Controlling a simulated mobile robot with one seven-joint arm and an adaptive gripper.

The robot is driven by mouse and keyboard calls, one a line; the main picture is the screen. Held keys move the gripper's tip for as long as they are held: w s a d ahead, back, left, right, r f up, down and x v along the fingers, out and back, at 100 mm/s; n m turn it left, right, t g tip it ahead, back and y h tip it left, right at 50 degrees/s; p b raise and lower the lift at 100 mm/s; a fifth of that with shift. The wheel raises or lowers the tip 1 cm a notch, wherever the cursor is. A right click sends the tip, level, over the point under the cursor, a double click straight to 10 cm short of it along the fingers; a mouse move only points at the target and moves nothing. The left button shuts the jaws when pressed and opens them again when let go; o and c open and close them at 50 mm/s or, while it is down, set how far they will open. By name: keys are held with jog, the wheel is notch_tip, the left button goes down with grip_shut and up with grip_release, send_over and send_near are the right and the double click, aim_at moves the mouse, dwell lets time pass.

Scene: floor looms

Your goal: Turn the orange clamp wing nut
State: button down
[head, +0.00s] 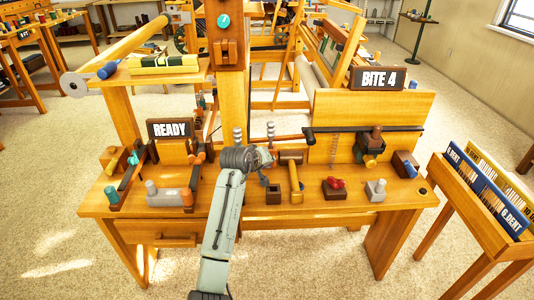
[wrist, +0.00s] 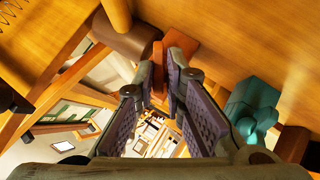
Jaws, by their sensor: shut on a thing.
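A reddish-orange part (wrist: 182,44) shows just past the tips, against the wood. In the head view, orange pieces (head: 197,158) show on the dark clamp area below the READY sign, left of my wrist. My fingertips cannot be made out in the head view, so contact there is hidden.
A teal piece (wrist: 254,103) stands close beside my right finger, and a brown cylinder (wrist: 122,36) lies to the left. On the bench (head: 225,206) are a grey block (head: 164,197), a wooden mallet (head: 295,180) and a red-topped block (head: 334,187). The READY sign (head: 170,129) stands behind.

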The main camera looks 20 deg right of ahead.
jog(key=shift+s+d+r+m+y+p, duration=0.1)
jog(key=shift+d+r+m+y+p, duration=0.2)
jog(key=shift+y+p, duration=0.25)
jog(key=shift+d+r+m+y+p, duration=0.15)
jog(key=shift+r+m+y+p, duration=0.05)
jog(key=shift+m+y+p, duration=0.25)
jog(key=shift+d+f+m+t+y+p, duration=0.1)
jog(key=shift+d+m+t+y+p, duration=0.15)
jog(key=shift+m+t+y+p, duration=0.55)
jog(key=shift+g+y, duration=0.3)
jog(key=shift+y, duration=0.1)
jog(key=shift+s, duration=0.1)
jog(key=c, duration=1.7)
grip_release()
jog(key=shift+f+n, duration=0.2)
jog(key=shift+n, duration=0.05)
jog(key=shift+a, duration=0.1)
jog(key=v, duration=1.2)
